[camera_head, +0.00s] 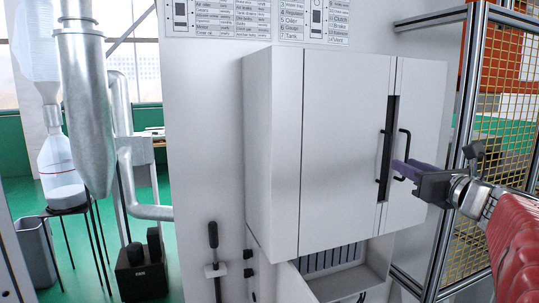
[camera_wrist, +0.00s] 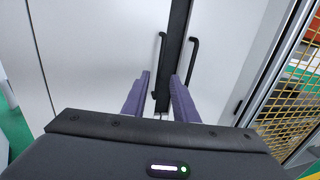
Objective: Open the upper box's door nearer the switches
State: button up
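The upper box (camera_head: 273,150) is a white wall cabinet with two doors, both apparently shut. The wide left door (camera_head: 343,140) is on the side of the lever switches (camera_head: 213,240), which sit on the wall at lower left. Its black bar handle (camera_head: 382,157) also shows in the wrist view (camera_wrist: 162,50). The narrow right door (camera_head: 418,130) has a similar handle (camera_head: 405,146), also in the wrist view (camera_wrist: 193,48). My gripper (camera_wrist: 160,78) has its purple fingers apart. In the wrist view the left handle's lower part appears between them; contact cannot be told.
A black strip (camera_head: 391,110) runs between the doors. An open lower box (camera_head: 345,283) with a slatted inside is below the cabinet. A yellow mesh fence (camera_head: 505,75) with metal posts stands close on the right. Metal ducts (camera_head: 85,100) stand at left.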

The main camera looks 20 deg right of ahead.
aim_at(388, 158)
jog(key=w, duration=0.4)
jog(key=w+d, duration=0.1)
jog(key=w, duration=0.1)
jog(key=shift+w, duration=0.4)
grip_shut()
dwell(1.0)
jog(key=shift+s+a, duration=0.1)
